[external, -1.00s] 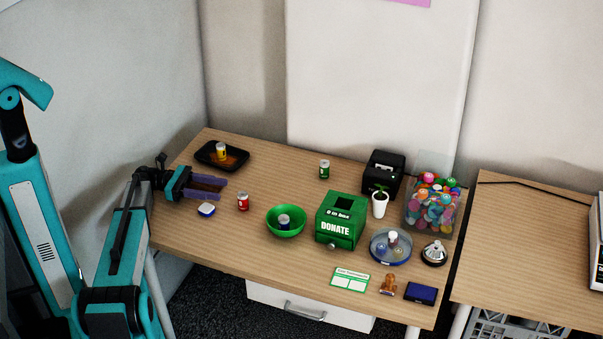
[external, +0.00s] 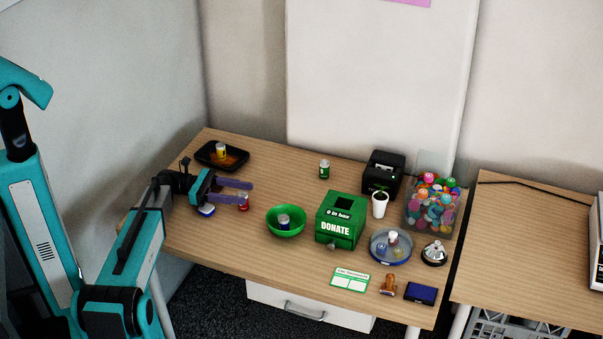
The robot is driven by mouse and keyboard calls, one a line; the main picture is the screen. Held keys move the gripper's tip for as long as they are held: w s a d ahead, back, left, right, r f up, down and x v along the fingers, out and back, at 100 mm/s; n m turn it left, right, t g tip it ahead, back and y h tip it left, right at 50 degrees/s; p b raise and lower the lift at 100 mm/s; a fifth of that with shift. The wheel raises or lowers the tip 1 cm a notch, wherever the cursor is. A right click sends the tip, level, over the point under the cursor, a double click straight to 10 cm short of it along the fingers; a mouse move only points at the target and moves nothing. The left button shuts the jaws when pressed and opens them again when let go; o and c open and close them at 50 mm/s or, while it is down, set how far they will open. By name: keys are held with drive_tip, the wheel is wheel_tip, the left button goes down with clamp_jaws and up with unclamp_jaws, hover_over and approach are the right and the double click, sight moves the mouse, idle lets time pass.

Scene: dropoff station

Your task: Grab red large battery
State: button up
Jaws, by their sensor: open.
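The red battery (external: 244,205) stands upright on the wooden table, left of the green bowl. It has a red body and a pale top, and one finger partly covers it. My gripper (external: 250,191) is open, with two purple fingers pointing right. The fingertips are at the red battery in the picture, and the near finger overlaps its upper part. I cannot tell from this view whether the battery lies between the fingers or below them, or whether they touch.
A blue-and-white object (external: 207,211) sits under my gripper. A green bowl (external: 285,222) holds a battery. Behind are a black tray (external: 205,157) with a yellow battery and a green battery (external: 324,170). A green donation box (external: 336,229) stands right. Table space behind the bowl is clear.

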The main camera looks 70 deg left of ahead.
drive_tip(key=shift+x, duration=2.65)
clamp_jaws()
drive_tip(key=shift+r, duration=0.15)
